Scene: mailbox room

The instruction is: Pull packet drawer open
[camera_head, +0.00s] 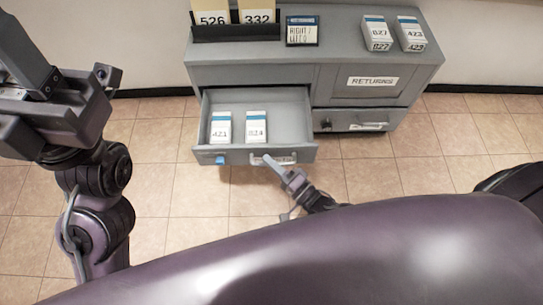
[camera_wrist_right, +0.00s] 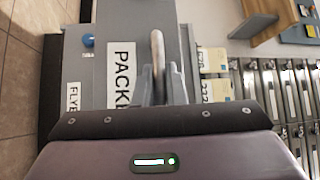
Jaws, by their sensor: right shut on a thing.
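The packet drawer (camera_head: 300,128) is pulled out of the left side of the grey cabinet, with its inside open to view. Two white packets with blue bands, 421 (camera_head: 221,128) and 824 (camera_head: 256,127), stand in it. My right gripper (camera_head: 272,164) is at the drawer's front, shut on its handle. The right wrist view shows the handle (camera_wrist_right: 157,48) running between the two grey fingers (camera_wrist_right: 161,85), beside a label (camera_wrist_right: 121,72) reading "PACK". The drawer front has a blue knob (camera_head: 220,160). My left arm is at the left; its gripper's state is unclear.
A closed lower drawer (camera_head: 345,120) and a "RETURNS" panel (camera_head: 373,82) are at the cabinet's right. Packets 827 (camera_head: 377,32) and 423 (camera_head: 410,33), a dark sign (camera_head: 302,30) and number cards (camera_head: 257,15) stand on top. Tiled floor is clear in front.

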